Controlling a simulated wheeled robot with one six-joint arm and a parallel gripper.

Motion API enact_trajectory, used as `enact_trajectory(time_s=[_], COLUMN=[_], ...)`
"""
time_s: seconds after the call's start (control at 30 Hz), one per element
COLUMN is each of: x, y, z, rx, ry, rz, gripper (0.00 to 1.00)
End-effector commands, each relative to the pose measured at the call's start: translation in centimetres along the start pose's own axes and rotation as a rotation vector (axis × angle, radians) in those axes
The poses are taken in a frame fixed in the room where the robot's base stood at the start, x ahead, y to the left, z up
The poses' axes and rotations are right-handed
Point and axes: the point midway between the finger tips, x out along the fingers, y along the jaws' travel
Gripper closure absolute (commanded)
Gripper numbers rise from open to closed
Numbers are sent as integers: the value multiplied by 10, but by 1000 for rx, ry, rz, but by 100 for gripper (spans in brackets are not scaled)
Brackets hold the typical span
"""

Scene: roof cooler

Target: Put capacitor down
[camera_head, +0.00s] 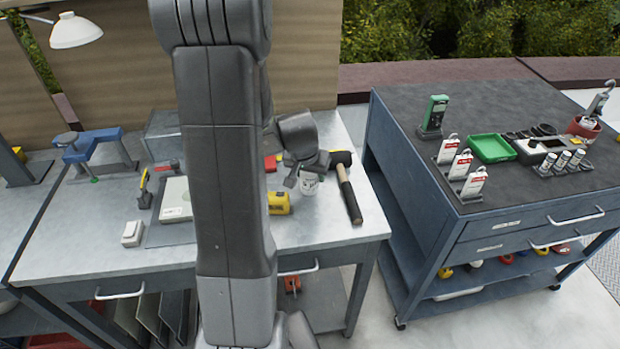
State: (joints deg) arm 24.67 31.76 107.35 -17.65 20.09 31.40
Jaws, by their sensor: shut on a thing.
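A hammer (348,195) with a wooden handle lies just right of the capacitor. A yellow tool (278,203) lies just left of it. My arm hides the middle of the bench.
A blue vise (90,148), a screwdriver (145,188) and a pale meter-like box (175,198) are on the bench's left. The blue cart (400,140) at right carries a green tray (492,148), several silver cylinders (562,162) and hang-tagged packets (460,164). Bench front right is clear.

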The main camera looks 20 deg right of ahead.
Motion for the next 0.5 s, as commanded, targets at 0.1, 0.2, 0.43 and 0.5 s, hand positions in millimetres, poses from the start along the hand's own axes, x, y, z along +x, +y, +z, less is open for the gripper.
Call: enact_trajectory(time_s=[0.1, 0.2, 0.43, 0.5], x=[15, 18, 18, 20], y=[0, 0, 0, 0], z=[6, 7, 7, 8], rx=[-2, -1, -1, -1], ry=[-1, 0, 1, 1], rz=[0, -1, -1, -1], gripper=[87, 87, 87, 87])
